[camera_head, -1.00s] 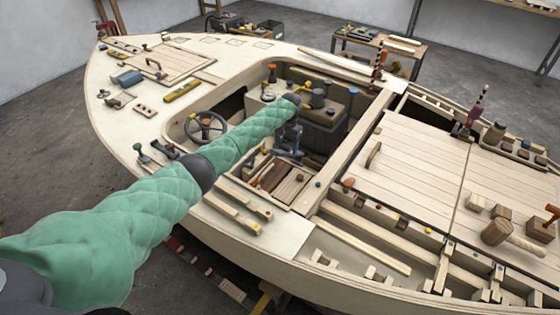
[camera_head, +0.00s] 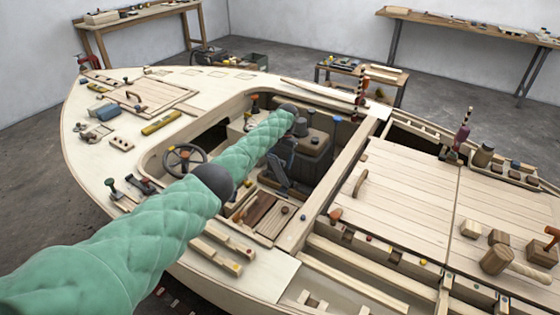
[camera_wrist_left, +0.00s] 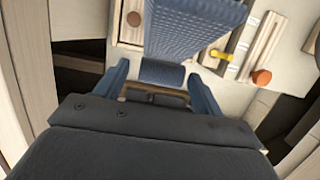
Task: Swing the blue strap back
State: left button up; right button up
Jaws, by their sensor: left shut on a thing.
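The blue strap (camera_wrist_left: 190,28) is a wide woven band at the top middle of the left wrist view. A narrower piece of the same blue weave lies lower, between the fingers of my left gripper (camera_wrist_left: 161,76), which is shut on it. In the head view my left arm reaches into the boat's open cockpit, and my left gripper (camera_head: 277,178) points down there beside the dark seat-like box (camera_head: 306,152). The strap cannot be told apart from the gripper in the head view. My right gripper is not in view.
A steering wheel (camera_head: 184,160) stands left of my arm. In the left wrist view an orange knob (camera_wrist_left: 261,77) and a yellow fitting (camera_wrist_left: 221,55) sit right of the strap. A wooden mallet (camera_head: 497,260) lies on the planked hatch at right.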

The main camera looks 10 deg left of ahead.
pick_arm(q)
jog(key=shift+w+d+f, duration=0.1)
jog(key=shift+w+d, duration=0.05)
jog(key=shift+w, duration=0.05)
